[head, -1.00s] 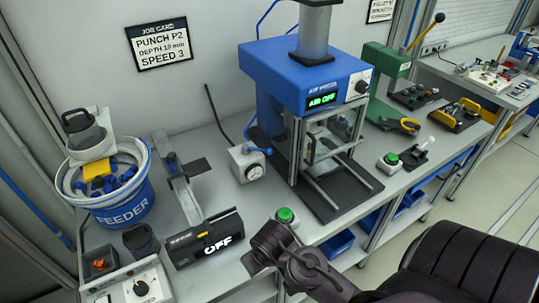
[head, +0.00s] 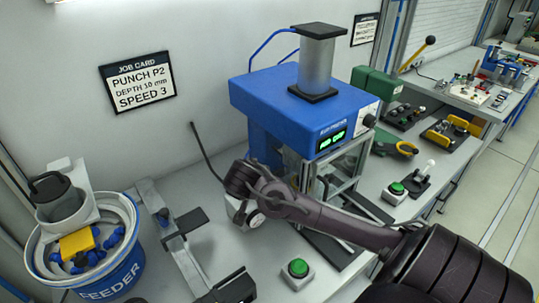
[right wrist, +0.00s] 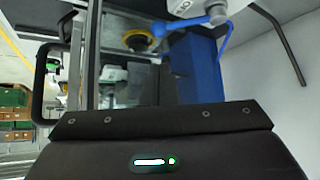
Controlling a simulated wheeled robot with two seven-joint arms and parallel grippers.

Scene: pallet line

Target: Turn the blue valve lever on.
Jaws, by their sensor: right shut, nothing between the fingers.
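The blue valve lever (right wrist: 185,26) shows at the top of the right wrist view, sticking out from a pale valve body (right wrist: 196,8). In the head view, the small grey valve unit with its round dial (head: 243,211) stands on the bench left of the blue air press (head: 305,105); the lever there is hidden behind my right gripper. My right gripper (head: 240,180) is shut and empty, in front of and above the valve unit; contact cannot be told. The green press display (head: 332,139) appears to read AIR OFF.
A blue feeder bucket (head: 112,285) and a grey metal track (head: 172,245) stand to the left. A green button box (head: 298,272) sits in front of the press. A black rod (head: 207,150) rises behind the valve unit.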

